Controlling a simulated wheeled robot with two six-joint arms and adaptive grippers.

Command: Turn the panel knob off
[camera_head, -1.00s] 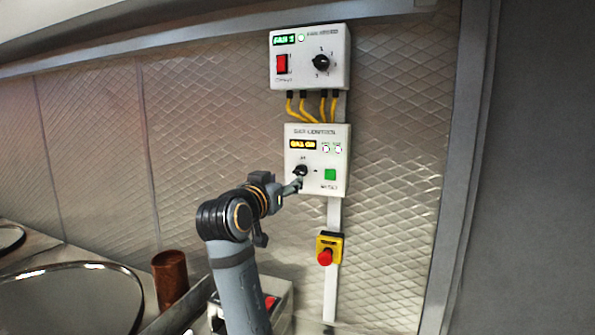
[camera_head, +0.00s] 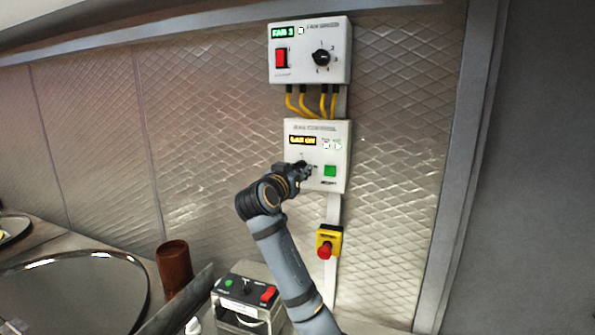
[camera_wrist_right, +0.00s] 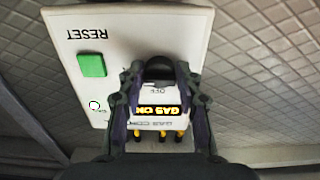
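The lower white panel (camera_head: 334,181) on the wall has a lit "GAS ON" display (camera_head: 303,141) and a green button (camera_head: 330,171). My right gripper (camera_head: 306,171) is at the panel's lower left and mostly hides the black knob in the head view. In the right wrist view, the knob (camera_wrist_right: 158,66) lies between the two fingertips of my right gripper (camera_wrist_right: 159,74), one on each side. I see no clear gap, but cannot tell whether the fingers press on it. The "OFF" mark shows beside the knob. My left gripper is out of view.
Above is a fan panel (camera_head: 338,72) with its own knob and red switch, joined by yellow cables (camera_head: 306,103). Below hangs a yellow box with a red stop button (camera_head: 325,251). A small control box (camera_head: 245,290) and a brown cylinder (camera_head: 174,267) stand lower left.

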